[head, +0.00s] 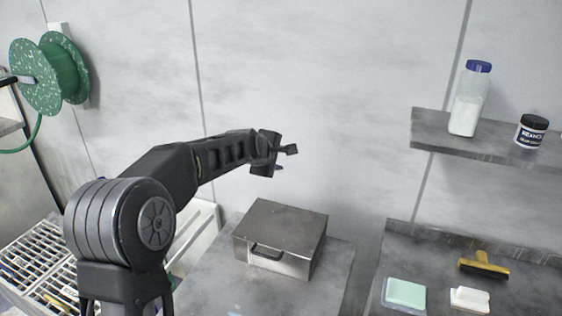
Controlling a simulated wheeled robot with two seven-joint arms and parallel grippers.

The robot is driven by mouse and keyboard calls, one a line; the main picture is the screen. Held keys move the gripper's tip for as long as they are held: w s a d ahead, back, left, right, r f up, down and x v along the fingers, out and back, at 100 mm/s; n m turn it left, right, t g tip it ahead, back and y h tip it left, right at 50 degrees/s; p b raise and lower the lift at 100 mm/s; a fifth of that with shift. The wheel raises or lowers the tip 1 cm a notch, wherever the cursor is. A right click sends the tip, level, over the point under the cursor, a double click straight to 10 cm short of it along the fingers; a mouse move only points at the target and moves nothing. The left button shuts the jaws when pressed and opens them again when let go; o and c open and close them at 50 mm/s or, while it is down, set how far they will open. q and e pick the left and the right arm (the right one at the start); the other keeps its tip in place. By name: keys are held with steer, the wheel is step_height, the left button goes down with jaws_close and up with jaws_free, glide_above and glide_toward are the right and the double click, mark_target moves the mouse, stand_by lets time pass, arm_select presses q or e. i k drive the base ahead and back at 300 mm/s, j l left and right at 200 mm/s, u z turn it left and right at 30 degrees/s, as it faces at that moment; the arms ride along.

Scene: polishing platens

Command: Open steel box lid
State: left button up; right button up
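The steel box (297,265) stands on a grey table, its flat lid (282,224) shut. My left gripper (289,158) is raised above and behind the box's lid in the picture, near the wall, apart from the box. Its small dark fingers point to the right, and I cannot tell clearly whether they are apart. Nothing shows in its grip. My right gripper is not in the head view.
The grey table (215,287) has bare room left of the box. A wall shelf (480,150) holds a white bottle (467,110) and a black-lidded jar (531,131). A right-hand bench holds a green block (405,292), a white block (469,299) and a yellow-handled brush (484,265).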

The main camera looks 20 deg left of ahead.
mark_target(283, 228)
steer(key=k, duration=1)
